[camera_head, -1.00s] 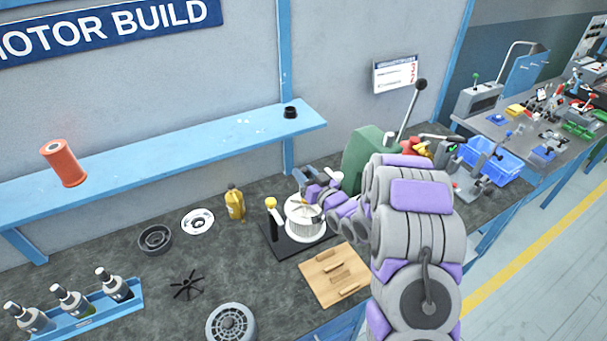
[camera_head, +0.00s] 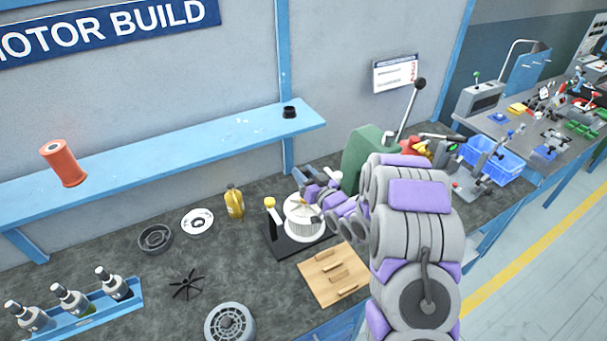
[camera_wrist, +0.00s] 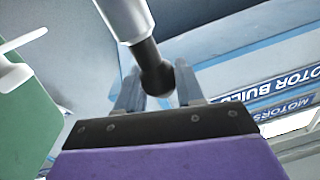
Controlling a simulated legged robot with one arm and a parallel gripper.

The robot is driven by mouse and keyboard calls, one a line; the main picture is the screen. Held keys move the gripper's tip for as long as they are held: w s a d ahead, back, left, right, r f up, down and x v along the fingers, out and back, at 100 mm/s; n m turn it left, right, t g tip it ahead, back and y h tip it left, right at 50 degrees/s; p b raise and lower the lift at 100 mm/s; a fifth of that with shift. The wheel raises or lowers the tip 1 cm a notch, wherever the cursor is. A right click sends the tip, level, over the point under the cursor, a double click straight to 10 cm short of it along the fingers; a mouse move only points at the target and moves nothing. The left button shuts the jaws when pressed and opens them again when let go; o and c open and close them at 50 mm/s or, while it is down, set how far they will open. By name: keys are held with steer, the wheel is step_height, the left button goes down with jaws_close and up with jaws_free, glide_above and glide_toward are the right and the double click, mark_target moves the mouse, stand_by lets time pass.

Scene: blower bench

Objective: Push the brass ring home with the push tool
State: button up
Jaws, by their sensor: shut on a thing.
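My gripper (camera_head: 314,192) is over the white ribbed round part (camera_head: 302,222) on a black base plate (camera_head: 284,244) at the bench's middle right. In the wrist view my gripper (camera_wrist: 159,92) has its two grey fingers around the black end of a pale grey shaft, which looks like the push tool (camera_wrist: 130,18). The shaft runs up out of that picture. A small brass-coloured spot (camera_head: 303,202) shows on top of the ribbed part and may be the brass ring. My gripper partly hides that area, and how the ring is seated cannot be told.
A yellow-topped pale handle (camera_head: 270,204) stands at the plate's left. A green press (camera_head: 362,158) with a long lever stands behind my arm. A wooden tray (camera_head: 318,288) lies in front.

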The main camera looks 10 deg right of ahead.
steer(key=shift+a+f, duration=0.25)
steer(key=shift+a, duration=0.05)
steer(key=shift+d+f, duration=0.15)
stand_by(0.6)
steer(key=shift+r+p, duration=1.4)
steer(key=shift+r, duration=2.15)
